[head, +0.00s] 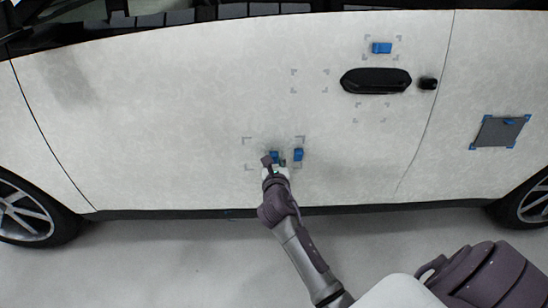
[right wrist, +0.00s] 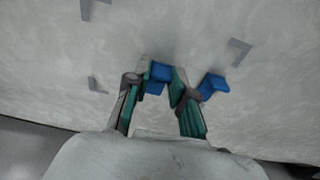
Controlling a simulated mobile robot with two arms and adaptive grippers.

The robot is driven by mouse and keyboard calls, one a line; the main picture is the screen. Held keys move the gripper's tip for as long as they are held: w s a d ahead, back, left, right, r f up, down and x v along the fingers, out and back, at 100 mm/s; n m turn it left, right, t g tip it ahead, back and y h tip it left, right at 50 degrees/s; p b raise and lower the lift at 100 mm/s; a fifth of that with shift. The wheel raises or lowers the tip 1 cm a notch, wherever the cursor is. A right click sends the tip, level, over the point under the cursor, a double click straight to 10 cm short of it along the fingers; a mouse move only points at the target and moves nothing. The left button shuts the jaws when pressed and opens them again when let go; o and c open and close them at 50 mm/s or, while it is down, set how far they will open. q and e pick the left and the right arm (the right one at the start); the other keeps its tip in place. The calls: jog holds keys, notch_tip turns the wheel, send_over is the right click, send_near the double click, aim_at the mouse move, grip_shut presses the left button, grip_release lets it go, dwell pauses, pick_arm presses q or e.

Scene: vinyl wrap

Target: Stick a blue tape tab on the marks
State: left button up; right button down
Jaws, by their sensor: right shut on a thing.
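My right gripper (head: 274,162) is at the lower part of the white car door (head: 180,130), shut on a blue tape tab (head: 275,155). In the right wrist view this tab (right wrist: 158,73) shows between the two fingertips, close to the door surface; I cannot tell whether it touches. Grey corner marks (head: 247,142) frame this area, and several show in the right wrist view (right wrist: 239,50). A second blue tab (head: 298,154) is on the door just right of the gripper, also in the right wrist view (right wrist: 213,86). My left gripper is not in view.
Another blue tab (head: 382,48) sits within marks above the black door handle (head: 376,81). More marks (head: 310,81) lie left of and below the handle. A dark grey patch (head: 499,132) with blue corner tabs is at right. Wheels stand at both sides.

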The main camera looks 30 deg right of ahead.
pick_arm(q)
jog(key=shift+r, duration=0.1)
pick_arm(e)
jog(key=shift+s, duration=0.1)
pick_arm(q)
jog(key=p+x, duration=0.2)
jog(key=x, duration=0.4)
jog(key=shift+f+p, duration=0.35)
pick_arm(e)
jog(key=f+v, duration=0.1)
jog(key=v, duration=0.5)
jog(key=shift+s+a, duration=0.3)
jog(key=shift+s, duration=0.05)
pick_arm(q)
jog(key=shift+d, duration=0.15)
